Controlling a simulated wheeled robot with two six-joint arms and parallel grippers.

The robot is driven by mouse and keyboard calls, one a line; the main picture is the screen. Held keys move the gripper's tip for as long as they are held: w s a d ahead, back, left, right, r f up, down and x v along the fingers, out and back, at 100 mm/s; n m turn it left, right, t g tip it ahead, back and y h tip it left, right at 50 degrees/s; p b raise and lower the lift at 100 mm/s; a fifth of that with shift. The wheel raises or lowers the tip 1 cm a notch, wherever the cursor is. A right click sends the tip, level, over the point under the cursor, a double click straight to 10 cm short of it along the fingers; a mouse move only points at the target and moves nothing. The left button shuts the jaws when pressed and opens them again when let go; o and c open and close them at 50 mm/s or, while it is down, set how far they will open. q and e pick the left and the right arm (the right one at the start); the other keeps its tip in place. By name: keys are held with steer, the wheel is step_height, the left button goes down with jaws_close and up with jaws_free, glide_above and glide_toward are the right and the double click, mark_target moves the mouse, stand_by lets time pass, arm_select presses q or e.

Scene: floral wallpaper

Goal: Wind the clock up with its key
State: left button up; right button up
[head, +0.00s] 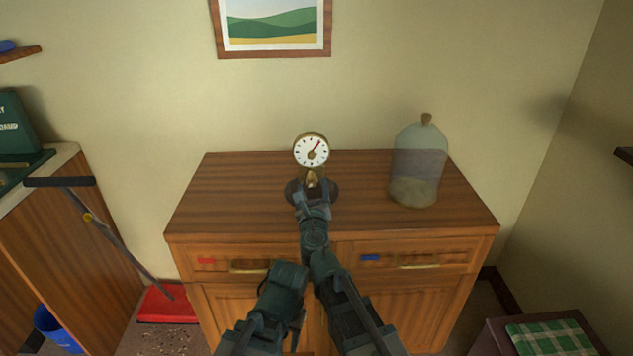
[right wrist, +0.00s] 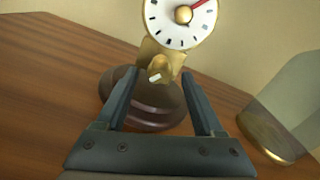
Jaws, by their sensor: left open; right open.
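The clock (head: 311,149) stands on the wooden cabinet, with a white dial, a red hand and a brass rim. It also shows in the right wrist view (right wrist: 181,22), above a round dark base. A brass piece that looks like the key (right wrist: 161,66) sits below the dial, at the front of the clock's stand. My right gripper (head: 312,186) is open in front of it. In the right wrist view its two fingers lie either side of the brass piece, with gaps visible. My left gripper (head: 297,324) is low in front of the cabinet, mostly hidden by its arm.
A glass dome (head: 418,168) with a knob stands right of the clock on the cabinet (head: 235,190). The cabinet top is clear left of the clock. Two drawers have red and blue labels. A side cabinet (head: 75,220) and a leaning pole (head: 112,245) are at left.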

steer(key=shift+w, duration=1.15)
jaws_close()
